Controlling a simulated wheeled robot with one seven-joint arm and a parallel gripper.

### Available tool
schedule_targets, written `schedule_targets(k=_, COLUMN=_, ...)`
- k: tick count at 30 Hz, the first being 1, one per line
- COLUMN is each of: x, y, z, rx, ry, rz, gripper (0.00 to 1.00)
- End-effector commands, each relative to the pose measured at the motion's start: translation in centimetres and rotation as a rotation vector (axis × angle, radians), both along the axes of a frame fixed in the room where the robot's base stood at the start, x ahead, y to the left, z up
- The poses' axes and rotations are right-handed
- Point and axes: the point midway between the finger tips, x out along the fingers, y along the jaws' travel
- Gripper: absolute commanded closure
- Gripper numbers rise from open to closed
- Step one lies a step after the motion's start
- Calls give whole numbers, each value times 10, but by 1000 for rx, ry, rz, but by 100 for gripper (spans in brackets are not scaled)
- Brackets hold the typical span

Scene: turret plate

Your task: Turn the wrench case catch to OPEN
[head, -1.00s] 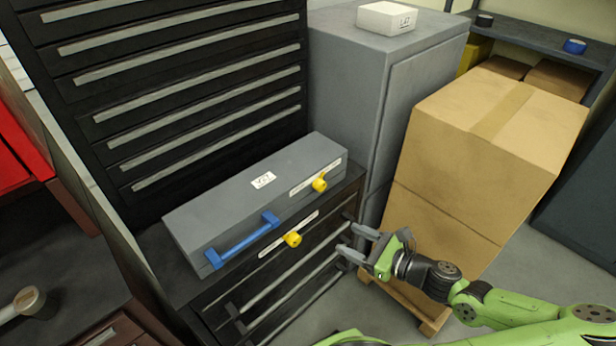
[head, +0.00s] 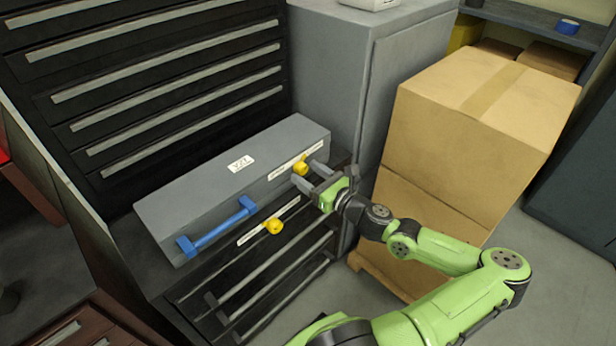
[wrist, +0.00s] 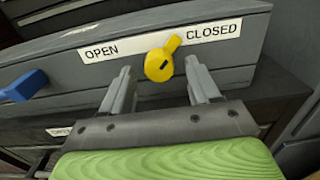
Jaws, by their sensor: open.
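The grey wrench case (head: 205,205) lies on the black drawer cabinet, with a blue handle (head: 218,227) on its front. Its yellow catch (head: 301,166) is at the right end of the front face. In the wrist view the catch (wrist: 160,63) sits between the words OPEN and CLOSED on a white label (wrist: 103,52), its pointer tilted up and right, toward CLOSED. My gripper (head: 312,177) is open, in front of the catch. In the wrist view its two fingers (wrist: 162,85) stand to the left and right of the catch, a little below it, with no visible contact.
A second yellow knob (head: 274,226) with its own label is on the drawer cabinet (head: 262,275) below the case. A grey cabinet (head: 400,80) stands behind.

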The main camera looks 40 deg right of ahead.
Motion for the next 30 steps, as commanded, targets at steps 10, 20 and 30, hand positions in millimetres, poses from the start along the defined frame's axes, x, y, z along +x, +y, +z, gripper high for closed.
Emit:
schedule_targets(k=10, x=6, y=0, z=1, rx=0, ry=0, rz=-1, gripper=44)
schedule_targets(k=20, x=5, y=0, z=0, rx=0, ry=0, rz=-1, gripper=94)
schedule_targets(k=30, x=6, y=0, z=1, rx=-51, ry=1, rz=-1, gripper=95)
